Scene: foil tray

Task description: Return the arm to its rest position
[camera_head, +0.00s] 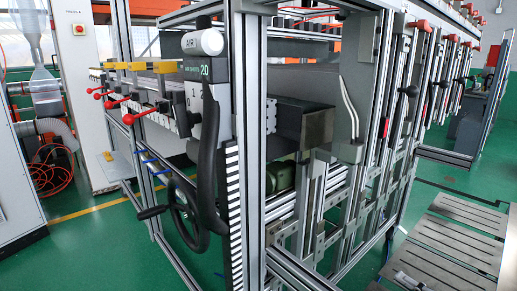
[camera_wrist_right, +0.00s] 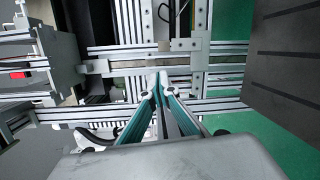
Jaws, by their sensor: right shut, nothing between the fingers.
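My right gripper (camera_wrist_right: 161,92) shows in the right wrist view, reaching up from the bottom middle. Its two teal-sided fingers are together at the tips, with nothing between them. Beyond the tips are aluminium profile rails (camera_wrist_right: 130,72) of a frame; whether the tips touch them I cannot tell. In the head view I cannot clearly make out either gripper. My left gripper is not seen in either view.
A tall aluminium machine frame (camera_head: 248,150) fills the middle of the head view. Red-knobbed levers (camera_head: 128,117) and a black handwheel (camera_head: 188,213) stick out at its left. A grey slatted platform (camera_head: 455,240) lies at the right. Green floor (camera_head: 110,245) is open at the lower left.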

